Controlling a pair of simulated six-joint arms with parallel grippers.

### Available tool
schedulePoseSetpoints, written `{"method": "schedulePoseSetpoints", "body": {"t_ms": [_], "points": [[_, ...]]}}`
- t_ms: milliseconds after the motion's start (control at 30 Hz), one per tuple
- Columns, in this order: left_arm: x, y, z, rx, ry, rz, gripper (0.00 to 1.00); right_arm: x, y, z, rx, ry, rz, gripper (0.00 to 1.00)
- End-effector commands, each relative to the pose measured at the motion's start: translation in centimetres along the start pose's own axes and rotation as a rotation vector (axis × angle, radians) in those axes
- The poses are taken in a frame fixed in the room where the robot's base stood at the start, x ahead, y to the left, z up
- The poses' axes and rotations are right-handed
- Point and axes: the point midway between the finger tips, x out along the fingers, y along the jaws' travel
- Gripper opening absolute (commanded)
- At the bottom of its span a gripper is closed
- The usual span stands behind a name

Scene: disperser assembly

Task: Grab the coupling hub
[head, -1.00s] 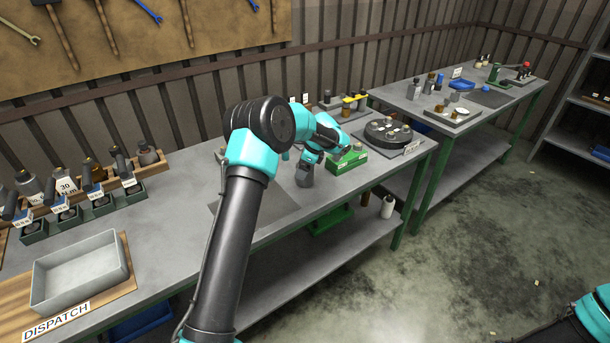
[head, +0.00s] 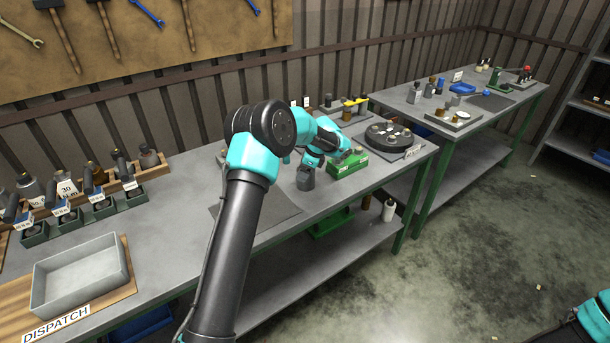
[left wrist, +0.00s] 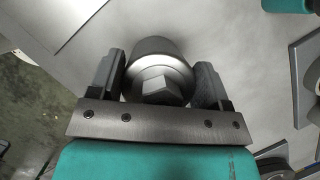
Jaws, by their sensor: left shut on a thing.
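In the left wrist view the coupling hub (left wrist: 163,52), a grey metal cylinder with a hexagonal piece facing the camera, sits between the two fingers of my left gripper (left wrist: 160,68). The fingers are shut on its sides. In the head view a dark grey cylinder (head: 306,179) shows just below my teal left wrist, near the right end of a grey mat (head: 255,212); the fingers are too small to make out there. I cannot tell the hub's height above the bench. My right gripper is out of view; only a bit of my right arm shows at the lower right.
A green box (head: 348,165) stands close to the right of my left wrist. Beyond it is a dark round plate (head: 388,134) with small parts. A grey tray (head: 80,278) lies at the front left, with labelled holders behind it. The bench between tray and mat is clear.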

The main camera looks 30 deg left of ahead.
Motion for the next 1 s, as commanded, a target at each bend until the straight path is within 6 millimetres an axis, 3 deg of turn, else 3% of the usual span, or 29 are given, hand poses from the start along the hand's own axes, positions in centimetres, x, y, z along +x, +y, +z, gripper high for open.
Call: {"method": "schedulePoseSetpoints", "body": {"t_ms": [267,700,1000], "points": [[-1.9,-0.1,0.8,-0.003,0.001,-0.005,0.14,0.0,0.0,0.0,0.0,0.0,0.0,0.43],[-8.1,-0.1,3.4,-0.003,0.001,-0.004,0.14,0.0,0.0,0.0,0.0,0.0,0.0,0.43],[-9.4,0.0,3.9,-0.001,0.0,-0.002,0.14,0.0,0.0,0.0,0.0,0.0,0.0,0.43]]}}
